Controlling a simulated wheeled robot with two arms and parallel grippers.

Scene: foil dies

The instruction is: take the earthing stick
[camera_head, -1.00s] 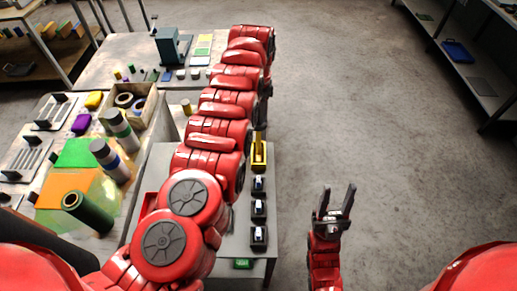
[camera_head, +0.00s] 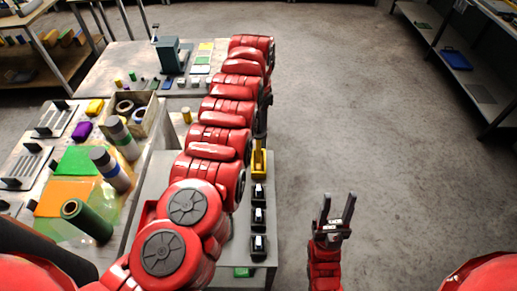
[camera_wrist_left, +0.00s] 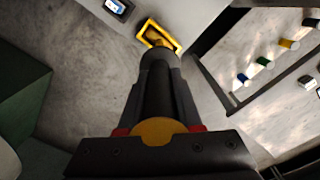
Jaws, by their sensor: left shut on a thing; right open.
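The earthing stick (camera_wrist_left: 157,132) is a dark round rod with a yellow end cap in the left wrist view. Its far end is at the yellow holder (camera_wrist_left: 158,36); I cannot tell how deep it sits. My left gripper (camera_wrist_left: 158,95) is shut on the stick, with a finger on either side. In the head view the yellow holder (camera_head: 259,163) stands on the narrow grey table, with a dark part of the stick (camera_head: 260,140) above it. My left arm mostly hides the left gripper there. My right gripper (camera_head: 337,208) is open and empty over the floor at right.
Several small black boxes with pale faces (camera_head: 259,216) line the narrow grey table (camera_head: 262,270) before the holder. A worktable at left carries rolls, colored sheets and a wooden box (camera_head: 150,112). The back table holds a dark green press (camera_head: 172,55). Floor at right is clear.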

